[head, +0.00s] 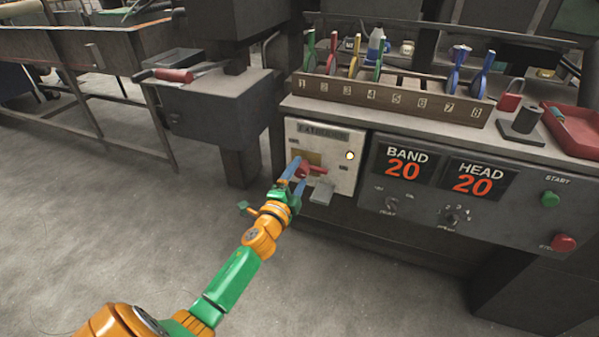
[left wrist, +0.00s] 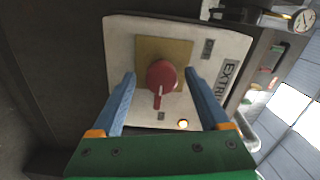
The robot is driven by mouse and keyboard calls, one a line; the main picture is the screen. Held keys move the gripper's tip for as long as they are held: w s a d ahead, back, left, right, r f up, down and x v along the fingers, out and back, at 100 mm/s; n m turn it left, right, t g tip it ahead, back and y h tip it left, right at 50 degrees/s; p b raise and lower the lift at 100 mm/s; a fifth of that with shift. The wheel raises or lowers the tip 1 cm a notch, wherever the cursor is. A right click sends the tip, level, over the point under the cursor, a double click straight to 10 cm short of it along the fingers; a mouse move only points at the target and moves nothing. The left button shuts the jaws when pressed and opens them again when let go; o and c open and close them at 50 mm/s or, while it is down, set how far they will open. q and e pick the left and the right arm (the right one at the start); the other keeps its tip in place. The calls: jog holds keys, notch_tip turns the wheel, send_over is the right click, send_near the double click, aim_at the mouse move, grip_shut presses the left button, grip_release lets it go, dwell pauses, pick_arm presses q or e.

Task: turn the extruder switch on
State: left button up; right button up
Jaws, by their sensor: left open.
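The extruder switch is a red rotary knob (head: 304,169) on a pale panel (head: 343,187) with a brass-coloured plate behind it. Its handle points right in the head view, toward a small label that seems to read ON. A round lamp (head: 350,156) on the panel looks lit. My left gripper (head: 299,178) is in front of the panel with its blue fingers open. In the left wrist view the red knob (left wrist: 161,76) sits between the spread fingers (left wrist: 160,84), with a visible gap on each side. My right gripper is not in view.
A numbered wooden rack (head: 400,100) with several coloured tools stands on the bench above. To the right are BAND and HEAD displays (head: 438,173), a green start button (head: 550,199) and a red button (head: 563,243). The floor at left is clear.

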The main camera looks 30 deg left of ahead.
aim_at(299, 174)
pick_arm(q)
jog(key=v, duration=0.5)
jog(key=shift+s, duration=0.35)
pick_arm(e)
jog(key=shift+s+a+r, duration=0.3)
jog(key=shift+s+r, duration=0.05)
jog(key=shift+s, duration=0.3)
